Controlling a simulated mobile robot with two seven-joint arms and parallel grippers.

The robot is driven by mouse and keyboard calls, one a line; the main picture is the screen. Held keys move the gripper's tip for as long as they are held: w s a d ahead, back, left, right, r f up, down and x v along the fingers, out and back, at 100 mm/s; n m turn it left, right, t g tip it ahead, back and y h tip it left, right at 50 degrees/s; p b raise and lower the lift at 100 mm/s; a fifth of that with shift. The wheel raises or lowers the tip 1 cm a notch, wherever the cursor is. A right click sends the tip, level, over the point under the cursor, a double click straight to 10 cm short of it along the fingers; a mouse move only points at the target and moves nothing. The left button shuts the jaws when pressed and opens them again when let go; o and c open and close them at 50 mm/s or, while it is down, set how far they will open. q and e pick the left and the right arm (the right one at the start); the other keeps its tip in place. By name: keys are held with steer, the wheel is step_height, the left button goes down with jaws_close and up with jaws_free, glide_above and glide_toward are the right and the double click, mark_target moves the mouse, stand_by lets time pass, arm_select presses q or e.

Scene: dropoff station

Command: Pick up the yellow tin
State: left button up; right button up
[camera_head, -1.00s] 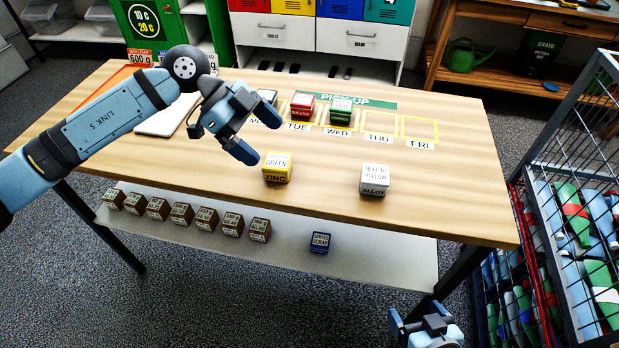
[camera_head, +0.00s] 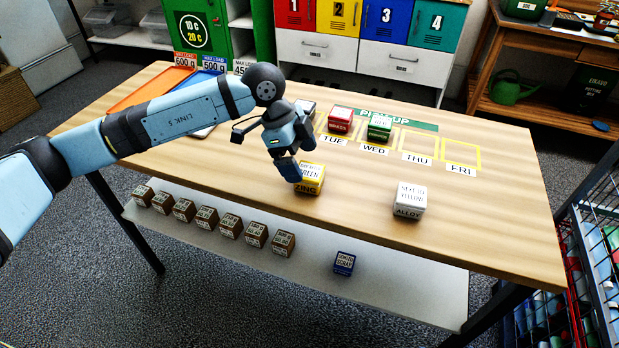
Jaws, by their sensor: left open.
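The yellow tin (camera_head: 309,186), a small box with a white labelled top and the word ZINC on its front, stands upright on the wooden table (camera_head: 330,215). My left gripper (camera_head: 292,176) is open at the tin's upper left, its fingers pointing down toward it. A finger overlaps the tin's left edge in this view; I cannot tell whether it touches. My right gripper is out of view.
A white tin (camera_head: 409,200) stands to the right of the yellow one. A red tin (camera_head: 340,121) and a green tin (camera_head: 379,128) stand behind, near the day slots. Several brown boxes and a blue box (camera_head: 344,263) sit on the lower shelf. A wire cart (camera_head: 600,250) stands at right.

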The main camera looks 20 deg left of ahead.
mark_target(308, 170)
arm_select(q)
steer(key=b+x, duration=0.1)
steer(key=x, duration=0.4)
steer(key=shift+d, duration=0.1)
steer(key=c, duration=1.1)
steer(key=shift+r, duration=0.2)
